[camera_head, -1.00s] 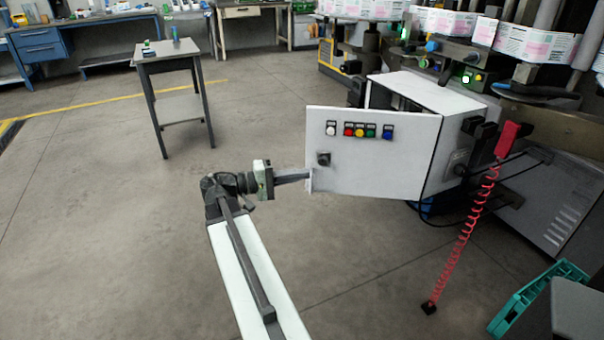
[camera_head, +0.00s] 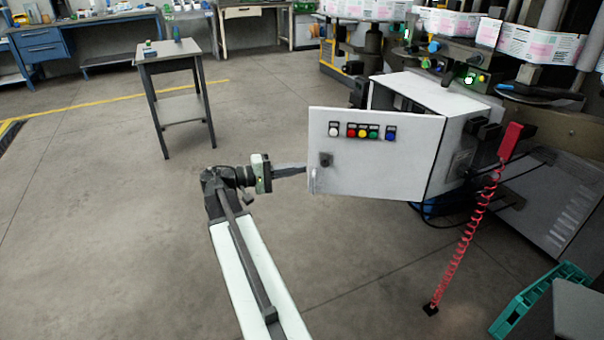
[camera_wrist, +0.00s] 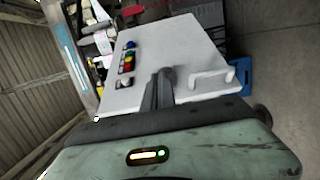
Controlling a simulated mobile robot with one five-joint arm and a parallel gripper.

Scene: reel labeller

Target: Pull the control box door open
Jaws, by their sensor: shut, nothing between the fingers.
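The control box door (camera_head: 375,165) is a white panel with a row of coloured buttons and a dark knob. It stands swung out from the white control box (camera_head: 440,95), with a dark opening behind its top edge. The pale door handle (camera_head: 314,181) is near the door's left edge; it shows clearly as a bar in the wrist view (camera_wrist: 212,77). My gripper (camera_head: 304,169) is shut and empty at the door's left edge, beside the handle and not around it. In the wrist view its closed fingers (camera_wrist: 164,78) overlap the door face; contact is unclear.
A red coiled cable (camera_head: 467,240) hangs right of the box. A teal crate (camera_head: 535,300) lies at lower right. A small table (camera_head: 172,60) stands at upper left. The labelling machine is behind the box.

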